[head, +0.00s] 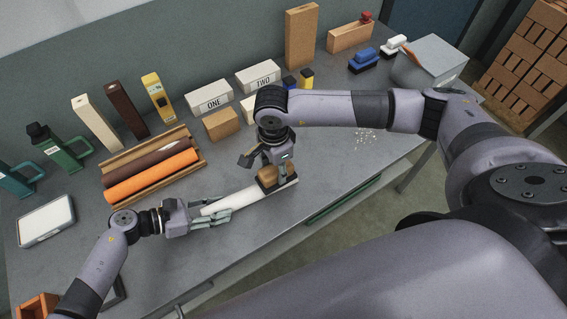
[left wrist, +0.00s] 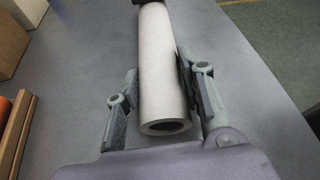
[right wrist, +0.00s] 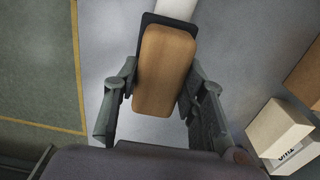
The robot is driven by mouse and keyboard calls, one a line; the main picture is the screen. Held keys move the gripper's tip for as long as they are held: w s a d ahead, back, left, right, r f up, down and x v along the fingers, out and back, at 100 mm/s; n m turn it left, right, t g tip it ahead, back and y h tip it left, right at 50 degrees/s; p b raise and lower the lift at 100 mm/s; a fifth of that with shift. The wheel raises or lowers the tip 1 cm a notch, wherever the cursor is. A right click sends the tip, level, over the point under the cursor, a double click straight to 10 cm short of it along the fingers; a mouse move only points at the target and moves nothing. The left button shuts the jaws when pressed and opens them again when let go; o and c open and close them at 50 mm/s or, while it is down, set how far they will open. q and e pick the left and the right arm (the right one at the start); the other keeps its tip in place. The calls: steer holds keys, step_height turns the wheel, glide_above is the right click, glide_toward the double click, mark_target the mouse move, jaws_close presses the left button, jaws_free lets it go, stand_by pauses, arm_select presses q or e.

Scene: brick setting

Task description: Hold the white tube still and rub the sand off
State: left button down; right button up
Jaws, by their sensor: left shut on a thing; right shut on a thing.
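The white tube (head: 236,200) lies on the grey table near its front edge. My left gripper (head: 212,214) is shut on its near-left end; in the left wrist view the tube (left wrist: 160,75) runs between the fingers (left wrist: 158,98), its open end facing me. My right gripper (head: 272,170) is shut on a brush with a wooden back (head: 270,177); in the right wrist view the wooden back (right wrist: 163,70) sits between the fingers (right wrist: 160,98). The brush's dark underside is against the tube's far-right end. I cannot make out any sand on the tube.
A wooden rack (head: 204,163) with a brown and an orange tube (head: 153,176) stands behind left. Boxes marked ONE (head: 211,97) and TWO (head: 258,77) stand at the back. Pale crumbs (head: 365,135) lie on the table to the right.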

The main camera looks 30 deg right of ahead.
mark_target(260, 175)
steer(key=shift+s+a, duration=0.15)
steer(key=shift+a, duration=2)
steer(key=shift+r, duration=3.05)
arm_select(q)
steer(key=c, duration=1)
jaws_free()
